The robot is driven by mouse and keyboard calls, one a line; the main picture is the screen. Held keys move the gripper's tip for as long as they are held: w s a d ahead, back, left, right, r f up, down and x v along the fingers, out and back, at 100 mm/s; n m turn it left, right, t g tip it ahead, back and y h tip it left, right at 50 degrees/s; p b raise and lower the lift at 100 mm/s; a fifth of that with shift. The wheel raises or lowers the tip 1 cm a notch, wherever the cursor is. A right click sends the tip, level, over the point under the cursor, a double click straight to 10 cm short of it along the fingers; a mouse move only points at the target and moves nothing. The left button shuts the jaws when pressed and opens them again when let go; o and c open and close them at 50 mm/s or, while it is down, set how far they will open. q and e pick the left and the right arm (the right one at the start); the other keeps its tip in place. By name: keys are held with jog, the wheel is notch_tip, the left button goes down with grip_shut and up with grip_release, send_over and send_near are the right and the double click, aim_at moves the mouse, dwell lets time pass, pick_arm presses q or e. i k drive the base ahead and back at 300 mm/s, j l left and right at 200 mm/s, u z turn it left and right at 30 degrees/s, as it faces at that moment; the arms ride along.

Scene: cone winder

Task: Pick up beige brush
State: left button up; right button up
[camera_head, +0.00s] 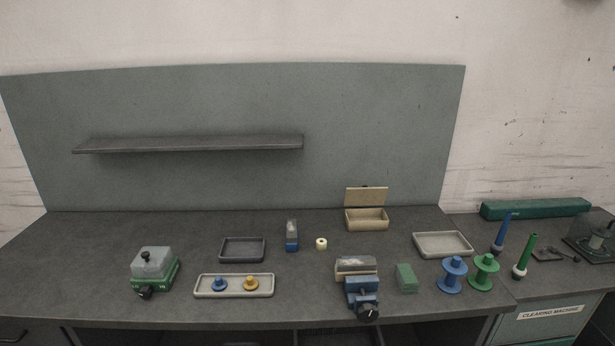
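A beige block with a mottled grey-white top, which looks like the beige brush (345,275), is at the front middle of the bench. It lies crosswise right behind a blue clamp-like device (362,291) with a dark knob. I cannot tell whether it touches or rests on the device. Part of its front side is hidden by the device. A similar blue block with a grey top (292,243) stands further back to the left. Neither of my grippers is in view.
A green block (406,278) sits just right of the blue device, with blue (453,274) and green (484,271) spools beyond. A tray (205,292) with blue and yellow pieces is left. An open beige box (367,224) and a small cream roll (321,244) stand behind. A shelf (190,145) hangs above.

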aim_at(345, 266)
jog(key=i+l+u, duration=0.4)
jog(key=i+l, duration=0.15)
jog(key=l, duration=0.2)
jog(key=i+l+u, duration=0.2)
jog(key=l, duration=0.2)
